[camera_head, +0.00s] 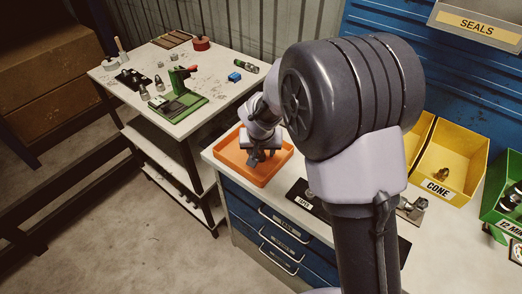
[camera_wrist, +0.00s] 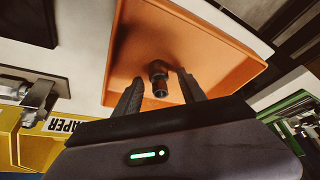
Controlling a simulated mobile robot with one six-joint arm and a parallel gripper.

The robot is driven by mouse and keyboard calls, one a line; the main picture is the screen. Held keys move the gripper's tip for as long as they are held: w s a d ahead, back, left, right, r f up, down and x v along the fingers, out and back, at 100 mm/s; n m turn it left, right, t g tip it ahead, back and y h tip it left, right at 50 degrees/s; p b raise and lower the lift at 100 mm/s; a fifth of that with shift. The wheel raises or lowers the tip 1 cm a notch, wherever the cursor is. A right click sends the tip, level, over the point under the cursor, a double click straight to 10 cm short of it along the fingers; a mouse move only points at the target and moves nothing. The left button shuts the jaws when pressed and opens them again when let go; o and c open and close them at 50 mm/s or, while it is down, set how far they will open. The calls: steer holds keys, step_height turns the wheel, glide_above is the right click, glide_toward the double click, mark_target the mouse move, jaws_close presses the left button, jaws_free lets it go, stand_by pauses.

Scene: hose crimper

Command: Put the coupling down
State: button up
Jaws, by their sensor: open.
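The coupling (camera_wrist: 160,84) is a small dark metal piece with a bent upper part and a round open end. It shows in the wrist view against the floor of the orange tray (camera_wrist: 222,37), between my two fingers. My gripper (camera_wrist: 159,76) is open, with a finger on each side of the coupling and a gap visible on both sides. In the head view my gripper (camera_head: 257,156) is low over the orange tray (camera_head: 231,160). The coupling cannot be made out there.
A dark mat (camera_head: 304,197) lies beside the tray. A second table (camera_head: 215,80) at the back left holds a green press (camera_head: 180,100) and small parts.

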steer(key=shift+r+p, duration=0.25)
steer(key=shift+p, duration=0.05)
steer(key=p+v, duration=0.4)
steer(key=v, duration=0.8)
steer(key=s+d+r+m, duration=0.2)
steer(key=s+d+r, duration=0.5)
steer(key=s+r, duration=0.2)
steer(key=s+d+r+m+t+y, duration=0.1)
steer(key=s+d+r+m+y, duration=0.1)
steer(key=s, duration=1.3)
steer(key=shift+s+d+r, duration=0.3)
steer(key=shift+d+r, duration=0.3)
steer(key=shift+r, duration=0.1)
